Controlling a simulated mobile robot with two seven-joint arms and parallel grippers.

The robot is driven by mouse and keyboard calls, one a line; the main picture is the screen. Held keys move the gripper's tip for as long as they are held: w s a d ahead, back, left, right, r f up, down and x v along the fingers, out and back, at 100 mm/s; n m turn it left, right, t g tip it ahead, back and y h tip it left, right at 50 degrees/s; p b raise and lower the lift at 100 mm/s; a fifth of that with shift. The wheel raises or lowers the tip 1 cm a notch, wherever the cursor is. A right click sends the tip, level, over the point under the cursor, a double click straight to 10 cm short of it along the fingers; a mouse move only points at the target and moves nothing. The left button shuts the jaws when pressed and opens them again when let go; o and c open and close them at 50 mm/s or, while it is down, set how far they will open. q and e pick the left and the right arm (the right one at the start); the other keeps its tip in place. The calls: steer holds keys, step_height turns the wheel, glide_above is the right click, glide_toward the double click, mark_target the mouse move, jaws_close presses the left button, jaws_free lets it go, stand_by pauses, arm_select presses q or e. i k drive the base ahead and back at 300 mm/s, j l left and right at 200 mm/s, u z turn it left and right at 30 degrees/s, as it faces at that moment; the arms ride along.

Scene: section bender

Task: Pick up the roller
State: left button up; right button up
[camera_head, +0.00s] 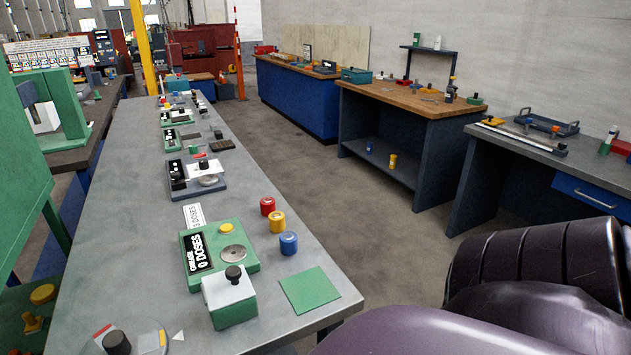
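I cannot pick out with certainty which thing is the roller. Neither of my grippers is in view. Only a dark purple part of my own arm shows at the lower right.
A white-topped green block with a black knob (234,272) and a flat green square (309,290) are at the bench's near end. A green machine (20,170) stands left. Workbenches (430,100) line the wall. The floor aisle (330,190) between is clear.

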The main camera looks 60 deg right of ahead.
mark_target(277, 219)
steer(key=z, duration=1.6)
steer(key=i+l+u, duration=0.2)
steer(key=l+u, duration=0.2)
steer(key=i+l+u, duration=0.2)
steer(key=l+u, duration=0.15)
steer(key=i+l+u, duration=0.1)
steer(key=l+u, duration=0.65)
steer(key=l, duration=0.15)
